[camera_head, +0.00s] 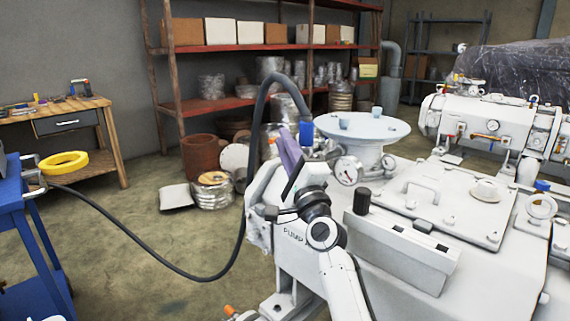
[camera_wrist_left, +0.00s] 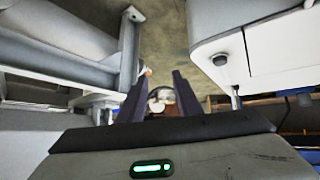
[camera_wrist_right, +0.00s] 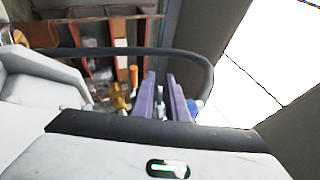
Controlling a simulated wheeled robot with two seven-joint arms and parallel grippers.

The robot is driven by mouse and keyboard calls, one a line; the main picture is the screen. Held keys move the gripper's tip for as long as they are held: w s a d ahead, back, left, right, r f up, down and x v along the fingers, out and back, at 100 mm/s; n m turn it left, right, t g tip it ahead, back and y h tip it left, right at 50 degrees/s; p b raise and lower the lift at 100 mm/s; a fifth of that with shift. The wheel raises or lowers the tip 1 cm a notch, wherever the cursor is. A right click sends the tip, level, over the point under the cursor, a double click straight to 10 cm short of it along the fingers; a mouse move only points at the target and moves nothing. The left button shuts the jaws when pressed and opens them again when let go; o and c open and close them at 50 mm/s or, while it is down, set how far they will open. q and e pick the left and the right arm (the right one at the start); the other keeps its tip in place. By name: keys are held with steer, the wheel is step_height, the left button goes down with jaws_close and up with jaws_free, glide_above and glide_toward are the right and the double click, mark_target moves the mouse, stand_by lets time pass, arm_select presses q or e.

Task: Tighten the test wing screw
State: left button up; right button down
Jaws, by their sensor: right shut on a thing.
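My right gripper (camera_head: 286,138) has purple fingers and points up at the near left end of the white pump housing (camera_head: 400,262), beside the blue hose fitting (camera_head: 306,135). In the right wrist view the fingers are close together, with a small pale grey part between them, seemingly the test wing screw (camera_wrist_right: 160,98). Most of it is hidden by the fingers, and I cannot make out its wings. In the head view the fingers hide it. My left gripper (camera_wrist_left: 160,82) shows only in the left wrist view, its fingers apart and empty.
A black hose (camera_head: 240,245) arcs over the fitting and runs left to the blue cart (camera_head: 38,235). A pressure gauge (camera_head: 347,171) and a round pale plate (camera_head: 370,128) stand right of my right gripper. An orange-handled fitting (camera_wrist_right: 133,76) is close to its fingers. Floor at left is open.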

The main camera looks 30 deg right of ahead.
steer(key=shift+r+p, duration=0.1)
steer(key=shift+p, duration=0.2)
stand_by(0.6)
stand_by(0.3)
steer(key=c, duration=2)
jaws_free()
